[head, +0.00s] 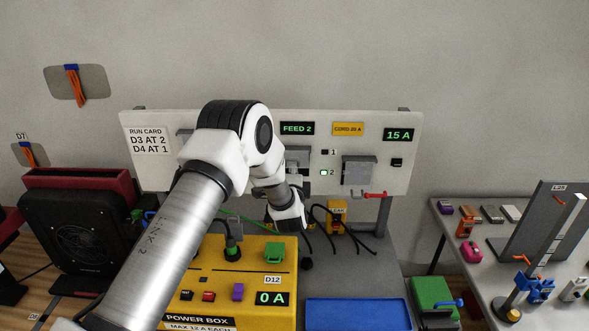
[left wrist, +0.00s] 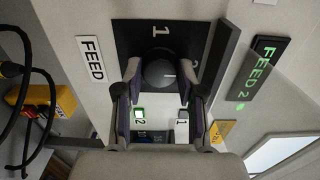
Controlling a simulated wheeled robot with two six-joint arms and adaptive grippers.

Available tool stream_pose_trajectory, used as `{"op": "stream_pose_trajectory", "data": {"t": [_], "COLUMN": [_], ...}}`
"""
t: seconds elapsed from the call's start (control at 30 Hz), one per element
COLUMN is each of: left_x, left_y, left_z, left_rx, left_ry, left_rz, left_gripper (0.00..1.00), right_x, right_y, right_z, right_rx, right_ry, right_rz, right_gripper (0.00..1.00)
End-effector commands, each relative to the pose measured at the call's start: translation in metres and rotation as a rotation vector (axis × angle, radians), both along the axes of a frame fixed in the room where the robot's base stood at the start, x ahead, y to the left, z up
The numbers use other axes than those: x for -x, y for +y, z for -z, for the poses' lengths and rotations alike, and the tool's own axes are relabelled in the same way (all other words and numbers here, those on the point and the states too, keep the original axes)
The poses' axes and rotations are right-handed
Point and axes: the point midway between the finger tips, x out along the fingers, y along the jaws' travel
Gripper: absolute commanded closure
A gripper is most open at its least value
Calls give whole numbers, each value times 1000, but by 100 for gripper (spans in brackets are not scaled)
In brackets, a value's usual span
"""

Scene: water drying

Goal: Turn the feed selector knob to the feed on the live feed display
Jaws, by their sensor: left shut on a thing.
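The live feed display (head: 297,128) on the white panel reads FEED 2 in green. It also shows in the left wrist view (left wrist: 258,68). The feed selector knob (left wrist: 159,71) is a dark round knob on a black plate (left wrist: 128,32) marked 1 and 2, beside a FEED label (left wrist: 90,59). Its white mark points right in the left wrist view, toward the 2 side. My left gripper (left wrist: 161,79) is shut on the knob, one finger on each side. In the head view my left arm hides the knob. My right gripper is not in view.
The panel (head: 400,170) carries a 15 A readout (head: 398,134), a grey cover (head: 358,171) and indicator lamps; lamp 2 (head: 324,172) is lit green. Below are a yellow power box (head: 215,270), a blue tray (head: 357,313) and loose black cables. A side table (head: 450,240) stands at right.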

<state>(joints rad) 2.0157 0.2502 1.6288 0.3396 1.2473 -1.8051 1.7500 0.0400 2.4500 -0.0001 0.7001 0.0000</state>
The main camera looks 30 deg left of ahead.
Motion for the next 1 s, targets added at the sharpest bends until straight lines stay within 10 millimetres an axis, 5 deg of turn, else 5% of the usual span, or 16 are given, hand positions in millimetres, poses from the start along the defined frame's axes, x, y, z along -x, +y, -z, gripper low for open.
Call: {"op": "stream_pose_trajectory", "data": {"t": [0.37,0.4,0.47,0.83,1.0], "left_x": [-1,-1,-1,2,27], "left_y": [2,2,2,-2,-16], "left_z": [-5,-5,-5,-2,-2], "left_rx": [-7,-7,-7,-6,-5], "left_ry": [-8,-9,-9,-1,1], "left_rz": [-5,-5,-4,-1,1], "left_gripper": [96,58,37,36,36], "right_x": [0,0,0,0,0], "right_y": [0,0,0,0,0], "right_z": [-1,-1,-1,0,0], "right_rx": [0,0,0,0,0], "right_ry": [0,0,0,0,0], "right_rz": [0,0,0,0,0], "right_gripper": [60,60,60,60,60]}}
